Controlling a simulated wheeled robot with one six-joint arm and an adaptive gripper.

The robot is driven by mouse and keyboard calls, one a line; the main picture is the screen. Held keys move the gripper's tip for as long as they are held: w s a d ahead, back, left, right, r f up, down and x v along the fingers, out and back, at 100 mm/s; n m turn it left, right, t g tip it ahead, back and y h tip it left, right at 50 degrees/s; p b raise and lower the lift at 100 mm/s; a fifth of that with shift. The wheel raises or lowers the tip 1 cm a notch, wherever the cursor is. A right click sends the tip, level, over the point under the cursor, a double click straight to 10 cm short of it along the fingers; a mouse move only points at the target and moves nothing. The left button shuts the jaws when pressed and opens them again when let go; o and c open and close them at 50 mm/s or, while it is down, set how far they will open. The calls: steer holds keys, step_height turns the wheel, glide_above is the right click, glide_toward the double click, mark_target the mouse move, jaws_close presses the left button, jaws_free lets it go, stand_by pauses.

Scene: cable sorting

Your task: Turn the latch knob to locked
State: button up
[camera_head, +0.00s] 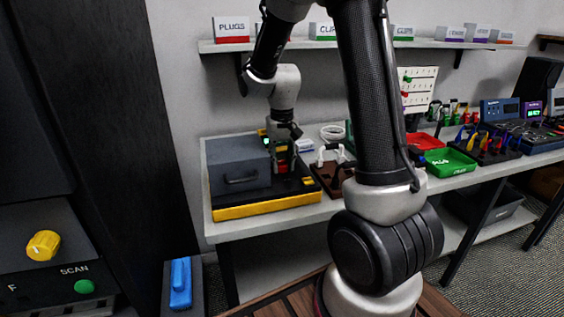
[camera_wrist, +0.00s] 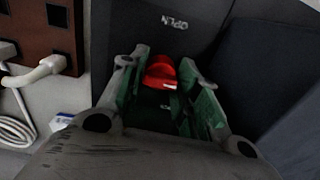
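The latch knob (camera_wrist: 160,72) is red and shows in the wrist view between my fingers, on a dark panel. The word OPEN is printed on the panel beyond it. My gripper (camera_wrist: 165,68) has green-padded fingers standing apart, one on each side of the knob. The right finger seems clear of the knob; I cannot tell whether the left one touches it. In the head view my gripper (camera_head: 283,160) points down at the right side of a dark grey box (camera_head: 238,170) on a yellow-edged base (camera_head: 265,207). The knob is mostly hidden there.
A brown block with square holes and white plugs (camera_head: 333,170) stands right of the base. Beyond are a green tray (camera_head: 448,162), a red tray (camera_head: 425,141) and several devices. A shelf with labelled boxes (camera_head: 232,30) runs above. A white cable (camera_wrist: 25,125) lies left in the wrist view.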

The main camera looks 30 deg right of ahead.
mark_target(282, 161)
steer(key=o, duration=0.3)
step_height(282, 161, up, 12)
stand_by(0.5)
stand_by(0.4)
steer(key=s+r+n+t, duration=0.1)
steer(key=s+r+t, duration=0.1)
steer(key=s, duration=0.9)
steer(key=s+d+r+n+t, duration=0.1)
steer(key=s+r+t, duration=0.1)
steer(key=s, duration=0.9)
steer(key=shift+v, duration=0.9)
